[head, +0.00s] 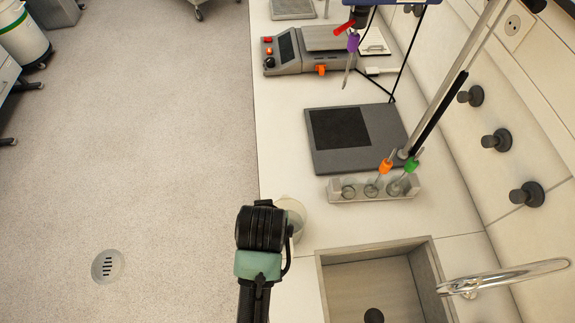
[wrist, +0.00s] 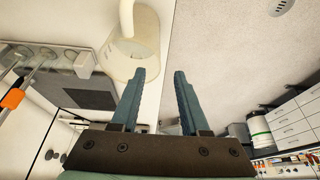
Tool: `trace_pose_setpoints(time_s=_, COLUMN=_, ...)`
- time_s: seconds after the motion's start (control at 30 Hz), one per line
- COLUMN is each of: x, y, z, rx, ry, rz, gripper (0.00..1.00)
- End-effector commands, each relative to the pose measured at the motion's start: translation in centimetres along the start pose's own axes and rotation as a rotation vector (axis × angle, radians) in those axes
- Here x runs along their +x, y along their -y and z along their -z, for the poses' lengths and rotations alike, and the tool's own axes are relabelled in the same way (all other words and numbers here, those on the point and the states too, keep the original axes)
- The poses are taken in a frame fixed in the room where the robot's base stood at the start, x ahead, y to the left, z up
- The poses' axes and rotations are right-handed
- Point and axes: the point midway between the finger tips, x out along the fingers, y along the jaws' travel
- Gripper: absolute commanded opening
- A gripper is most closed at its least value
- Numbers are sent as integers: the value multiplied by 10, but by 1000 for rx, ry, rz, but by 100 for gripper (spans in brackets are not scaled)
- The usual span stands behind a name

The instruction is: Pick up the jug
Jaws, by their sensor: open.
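The jug (wrist: 146,42) is a pale, translucent vessel with a handle, standing on the white counter near its edge. In the wrist view it is at the top, just beyond and left of the fingertips. In the head view the jug (head: 296,209) is partly hidden behind my wrist. My gripper (wrist: 162,75) is open, with nothing between its two teal fingers. The jug looks apart from the fingers, though the left fingertip overlaps its lower edge in the wrist view. My fingertips are hidden in the head view.
A sink (head: 367,286) is right of the jug. A rack (head: 345,196) with several glass vessels stands behind it, near a dark grey plate device (head: 322,160). A scale (head: 325,62) is farther back. The counter's left edge drops to open floor (head: 150,150).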

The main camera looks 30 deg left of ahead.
Motion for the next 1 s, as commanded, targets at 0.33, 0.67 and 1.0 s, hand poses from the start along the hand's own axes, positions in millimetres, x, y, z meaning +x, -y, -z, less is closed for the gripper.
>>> trace_pose_setpoints(time_s=0.33, x=23, y=-2, z=-3, rx=1, ry=2, rz=0, gripper=45)
trace_pose_setpoints(time_s=0.67, x=60, y=-4, z=-8, rx=0, ry=-2, rz=-1, gripper=45)
trace_pose_setpoints(time_s=1.0, x=64, y=-4, z=-8, rx=0, ry=-3, rz=-1, gripper=42)
